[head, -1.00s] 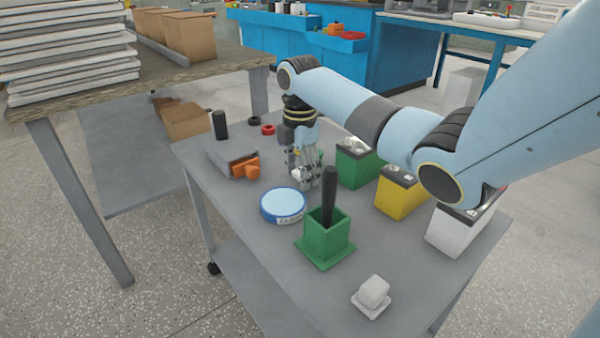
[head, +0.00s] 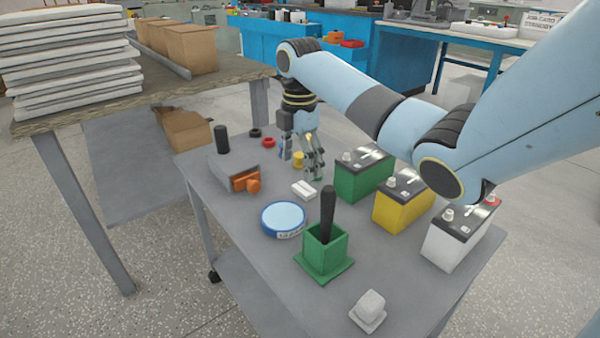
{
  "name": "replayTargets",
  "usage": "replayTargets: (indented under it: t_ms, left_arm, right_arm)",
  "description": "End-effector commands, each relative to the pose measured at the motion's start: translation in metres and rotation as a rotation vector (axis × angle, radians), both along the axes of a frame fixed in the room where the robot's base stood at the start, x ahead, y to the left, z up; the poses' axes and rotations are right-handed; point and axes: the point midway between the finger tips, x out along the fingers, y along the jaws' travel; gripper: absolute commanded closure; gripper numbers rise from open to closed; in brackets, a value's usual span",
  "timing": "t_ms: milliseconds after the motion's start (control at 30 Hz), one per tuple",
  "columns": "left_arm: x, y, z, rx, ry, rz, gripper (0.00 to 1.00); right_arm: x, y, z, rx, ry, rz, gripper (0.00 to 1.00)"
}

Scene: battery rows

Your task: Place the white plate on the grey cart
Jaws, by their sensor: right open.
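A small flat white piece, which looks like the white plate (head: 304,190), lies on the grey cart (head: 240,219). It is just behind the round blue tin and left of the green battery. My right gripper (head: 303,168) is open, its fingers pointing down just behind the white plate. The fingers look apart from the plate, and I see nothing held between them. My left gripper is not in view.
The cart also holds green (head: 364,178), yellow (head: 402,205) and white (head: 455,240) batteries, a blue tin (head: 283,219), a green holder (head: 324,252) with a black rod, a white block (head: 369,309), an orange-and-grey tool (head: 235,170) and a small yellow cylinder (head: 298,159).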

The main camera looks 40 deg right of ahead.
Motion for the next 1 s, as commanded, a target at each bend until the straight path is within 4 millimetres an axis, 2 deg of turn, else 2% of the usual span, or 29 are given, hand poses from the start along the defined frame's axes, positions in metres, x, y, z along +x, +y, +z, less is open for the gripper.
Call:
replayTargets:
  t_ms: [33, 100, 300, 1000]
  left_arm:
    - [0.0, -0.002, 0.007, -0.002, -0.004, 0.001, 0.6]
    - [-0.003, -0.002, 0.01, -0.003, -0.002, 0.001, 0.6]
    - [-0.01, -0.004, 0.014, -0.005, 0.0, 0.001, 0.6]
    - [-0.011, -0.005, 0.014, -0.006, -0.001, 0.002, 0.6]
  right_arm:
    - [0.001, 0.0, 0.017, -0.001, -0.005, 0.0, 0.25]
    - [0.001, 0.0, 0.03, 0.001, -0.004, 0.0, 0.25]
    - [0.0, 0.0, 0.051, 0.001, 0.0, -0.001, 0.25]
    - [0.0, 0.0, 0.053, 0.001, 0.001, -0.001, 0.25]
